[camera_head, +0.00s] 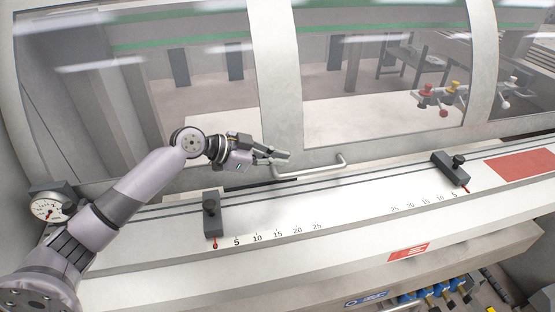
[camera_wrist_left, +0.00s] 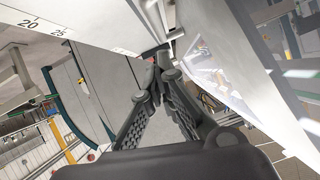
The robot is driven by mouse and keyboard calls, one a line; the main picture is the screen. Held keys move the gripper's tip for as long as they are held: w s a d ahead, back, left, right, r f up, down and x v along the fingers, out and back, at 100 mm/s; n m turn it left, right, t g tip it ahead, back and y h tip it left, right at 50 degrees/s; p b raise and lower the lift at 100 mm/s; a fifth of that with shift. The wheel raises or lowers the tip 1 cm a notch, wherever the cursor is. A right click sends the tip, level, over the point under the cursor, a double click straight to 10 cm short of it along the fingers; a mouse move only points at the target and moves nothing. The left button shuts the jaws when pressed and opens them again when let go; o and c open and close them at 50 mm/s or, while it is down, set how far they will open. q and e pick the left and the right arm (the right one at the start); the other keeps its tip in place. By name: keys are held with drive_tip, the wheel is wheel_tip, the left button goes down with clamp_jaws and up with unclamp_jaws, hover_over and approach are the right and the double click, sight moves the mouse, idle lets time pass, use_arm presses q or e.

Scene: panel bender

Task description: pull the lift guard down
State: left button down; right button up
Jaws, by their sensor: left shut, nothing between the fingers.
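The lift guard (camera_head: 272,75) is a pale frame with large clear windows, standing behind the scaled ledge in the head view. Its light bar handle (camera_head: 322,170) is on the lower rail, near the middle. My left gripper (camera_head: 284,157) is in front of the lower rail, just left of and slightly above the handle, apart from it. Its fingers are together and empty. In the left wrist view the closed fingertips (camera_wrist_left: 162,60) point towards the gap between the white ledge and a pale panel. I cannot make out the handle clearly there. My right gripper is out of view.
The white ledge (camera_head: 350,195) carries number scales, a left black stop (camera_head: 212,215) and a right black stop (camera_head: 451,169). A round gauge (camera_head: 48,208) is at the left. A red plate (camera_head: 522,165) lies at the right. The ledge between the stops is clear.

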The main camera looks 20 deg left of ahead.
use_arm(q)
drive_tip(key=b+v, duration=0.4)
drive_tip(key=v, duration=0.5)
drive_tip(key=shift+s+a+r+b, duration=0.2)
drive_tip(key=shift+s+r+b, duration=0.05)
drive_tip(key=shift+b, duration=0.1)
drive_tip(key=shift+d, duration=0.1)
